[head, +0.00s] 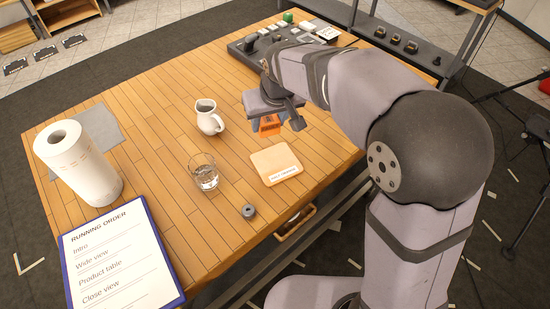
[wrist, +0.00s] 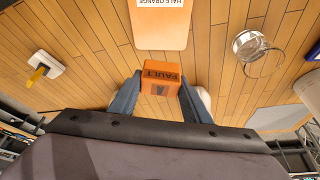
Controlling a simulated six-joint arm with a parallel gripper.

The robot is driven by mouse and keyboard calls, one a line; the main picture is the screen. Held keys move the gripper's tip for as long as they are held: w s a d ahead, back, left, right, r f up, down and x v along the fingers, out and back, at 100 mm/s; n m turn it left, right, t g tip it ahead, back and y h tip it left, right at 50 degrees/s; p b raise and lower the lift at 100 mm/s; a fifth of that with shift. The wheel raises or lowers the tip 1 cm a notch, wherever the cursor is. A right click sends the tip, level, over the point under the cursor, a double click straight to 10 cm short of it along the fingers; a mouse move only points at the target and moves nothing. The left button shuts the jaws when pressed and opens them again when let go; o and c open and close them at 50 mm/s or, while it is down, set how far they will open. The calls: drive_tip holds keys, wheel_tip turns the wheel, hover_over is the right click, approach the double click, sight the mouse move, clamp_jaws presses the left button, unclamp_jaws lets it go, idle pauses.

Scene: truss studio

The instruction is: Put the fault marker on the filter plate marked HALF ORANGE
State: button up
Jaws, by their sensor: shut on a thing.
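The fault marker (head: 269,125) is a small orange block with dark lettering. It also shows in the wrist view (wrist: 160,79), where FAULT can be read on it. My gripper (head: 270,121) is shut on it, with a blue finger on each side in the wrist view (wrist: 160,92). The arm partly hides the marker in the head view. The filter plate (head: 272,160) is a flat, pale orange, rounded square with a white label reading HALF ORANGE in the wrist view (wrist: 160,30). The marker is apart from the plate, behind it in the head view. Nothing lies on the plate.
A white jug (head: 209,120) and a glass (head: 203,172) stand left of the plate. A small grey round piece (head: 249,211) lies near the front edge. A paper roll (head: 80,165), clipboard (head: 120,258) and grey cloth (head: 98,128) are at the left. A control panel (head: 262,45) is at the back.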

drive_tip(key=shift+f+p, duration=1.05)
drive_tip(key=shift+f, duration=3.85)
drive_tip(key=shift+f, duration=0.15)
drive_tip(key=o, duration=1)
drive_tip(key=shift+o, duration=0.2)
drive_tip(key=shift+s+r, duration=0.1)
drive_tip(key=shift+r, duration=0.4)
drive_tip(key=b+v, duration=0.2)
drive_tip(key=v, duration=0.9)
drive_tip(key=s+d+f+m+g+h, duration=0.1)
drive_tip(key=s+d+f+m+g, duration=0.1)
drive_tip(key=s+d+f, duration=0.3)
drive_tip(key=s+d+f+m+g, duration=0.2)
drive_tip(key=s+d+f, duration=0.4)
drive_tip(key=s+d, duration=0.7)
drive_tip(key=shift+m+h, duration=0.3)
drive_tip(key=shift+h, duration=0.1)
